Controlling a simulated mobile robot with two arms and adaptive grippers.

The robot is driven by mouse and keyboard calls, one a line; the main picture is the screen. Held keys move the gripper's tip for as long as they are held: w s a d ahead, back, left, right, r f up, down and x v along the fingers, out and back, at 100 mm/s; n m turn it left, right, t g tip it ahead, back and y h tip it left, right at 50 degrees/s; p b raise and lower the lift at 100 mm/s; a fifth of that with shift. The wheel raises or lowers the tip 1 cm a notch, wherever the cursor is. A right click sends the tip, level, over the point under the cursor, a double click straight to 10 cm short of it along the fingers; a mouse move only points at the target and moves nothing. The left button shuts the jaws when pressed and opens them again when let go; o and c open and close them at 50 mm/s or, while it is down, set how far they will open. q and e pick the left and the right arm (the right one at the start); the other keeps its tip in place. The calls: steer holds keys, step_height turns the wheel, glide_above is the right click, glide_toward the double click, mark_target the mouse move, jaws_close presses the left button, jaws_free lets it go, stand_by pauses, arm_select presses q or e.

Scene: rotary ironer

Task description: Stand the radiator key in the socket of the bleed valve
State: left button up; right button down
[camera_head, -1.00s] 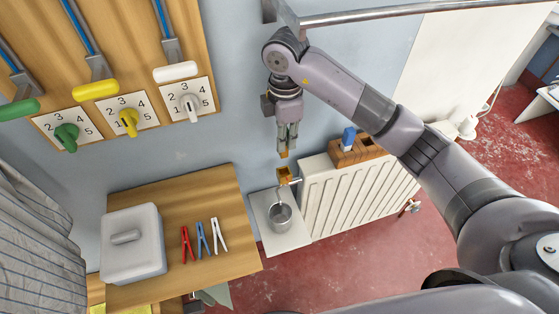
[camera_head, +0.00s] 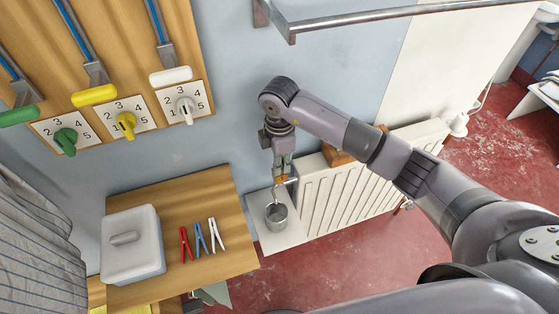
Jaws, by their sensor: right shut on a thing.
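My right gripper (camera_head: 282,166) points down at the left end of the white radiator. It is shut on the radiator key, which is mostly hidden between the fingers. The brass bleed valve (camera_head: 282,179) is on the radiator's upper left end, directly under the fingertips. Key and valve run together in this view, so I cannot tell whether the key is in the socket or just above it. My left gripper is out of view.
The white radiator (camera_head: 340,193) stands against the wall, with a wooden block (camera_head: 338,157) partly hidden behind my right arm. A metal cup (camera_head: 277,214) hangs below the valve. A wooden table (camera_head: 190,204) holds a grey box (camera_head: 132,245) and several clothes pegs. A metal rail (camera_head: 360,16) runs above.

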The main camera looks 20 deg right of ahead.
steer(key=c, duration=1.9)
jaws_free()
steer(key=shift+f, duration=0.1)
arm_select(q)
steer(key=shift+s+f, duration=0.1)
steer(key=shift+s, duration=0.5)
arm_select(e)
steer(key=o, duration=0.4)
step_height(320, 180, up, 12)
steer(key=shift+r+b, duration=0.2)
steer(key=shift+b, duration=0.25)
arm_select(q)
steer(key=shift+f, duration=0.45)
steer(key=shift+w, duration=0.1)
